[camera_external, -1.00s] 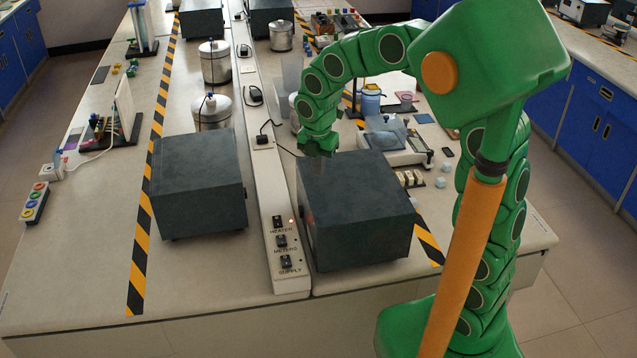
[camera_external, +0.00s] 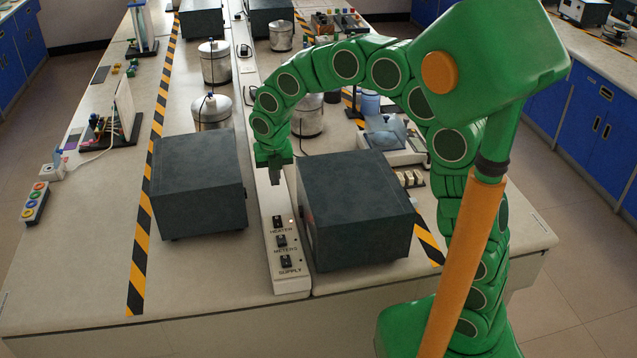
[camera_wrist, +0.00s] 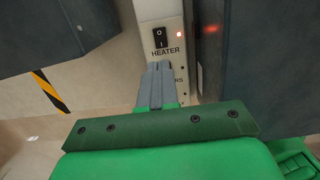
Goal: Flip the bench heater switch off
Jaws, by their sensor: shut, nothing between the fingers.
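The heater switch (camera_external: 277,222) is a black rocker at the top of a column of switches on the white bench strip (camera_external: 291,287). It also shows in the wrist view (camera_wrist: 161,38), above the label HEATER, with a red light lit at its right. My gripper (camera_external: 275,182) is shut and empty, above the strip and just behind the heater switch. In the wrist view its grey fingertips (camera_wrist: 160,67) lie together and point toward the HEATER label. They hide part of the label below it. I see no contact with the switch.
The meters switch (camera_external: 281,241) and supply switch (camera_external: 286,262) sit nearer on the same strip. Dark boxes stand close on both sides, one left (camera_external: 199,187) and one right (camera_external: 355,212). Metal canisters (camera_external: 212,112) stand farther back.

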